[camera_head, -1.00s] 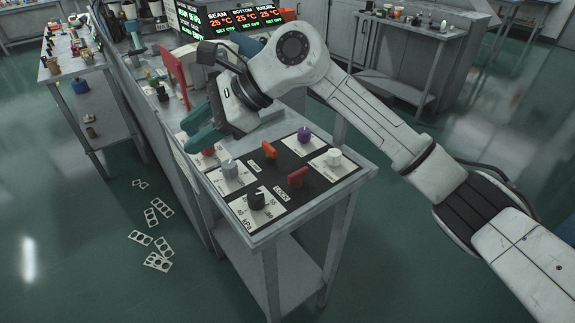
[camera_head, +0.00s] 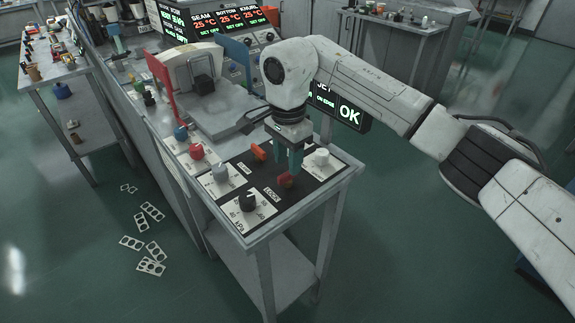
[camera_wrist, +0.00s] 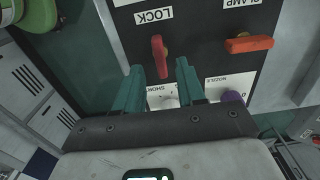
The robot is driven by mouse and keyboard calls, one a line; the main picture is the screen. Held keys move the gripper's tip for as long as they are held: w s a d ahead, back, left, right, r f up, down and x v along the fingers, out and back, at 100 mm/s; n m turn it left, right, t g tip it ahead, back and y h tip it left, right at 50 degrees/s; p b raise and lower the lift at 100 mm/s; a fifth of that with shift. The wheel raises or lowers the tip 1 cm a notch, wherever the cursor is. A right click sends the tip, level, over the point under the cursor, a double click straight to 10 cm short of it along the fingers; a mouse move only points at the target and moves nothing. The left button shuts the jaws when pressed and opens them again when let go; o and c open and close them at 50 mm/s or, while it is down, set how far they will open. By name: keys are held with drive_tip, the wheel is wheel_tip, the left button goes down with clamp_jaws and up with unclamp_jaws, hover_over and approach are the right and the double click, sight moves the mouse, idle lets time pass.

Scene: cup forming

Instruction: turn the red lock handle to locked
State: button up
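The red lock handle (camera_head: 287,181) stands on the black control panel (camera_head: 318,187), beside the LOCK label. In the wrist view the red handle (camera_wrist: 158,56) points lengthwise up and down the picture, on a brass-coloured base, with the upside-down LOCK label (camera_wrist: 153,15) above it. My gripper (camera_head: 289,168) points down over the panel, close to the handle. In the wrist view my gripper (camera_wrist: 161,74) has its two teal fingers apart, with nothing held. The handle shows in line with the gap between the fingertips. I cannot tell whether they touch it.
An orange clamp handle (camera_wrist: 250,44) is beside the lock handle, also seen in the head view (camera_head: 259,151). A white knob (camera_head: 321,157), grey knob (camera_head: 220,172), black knob (camera_head: 247,201) and red knob (camera_head: 197,152) surround it. A purple knob (camera_wrist: 232,97) shows near a finger.

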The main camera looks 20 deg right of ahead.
sight(288, 176)
drive_tip(key=shift+f, duration=1.65)
clamp_jaws()
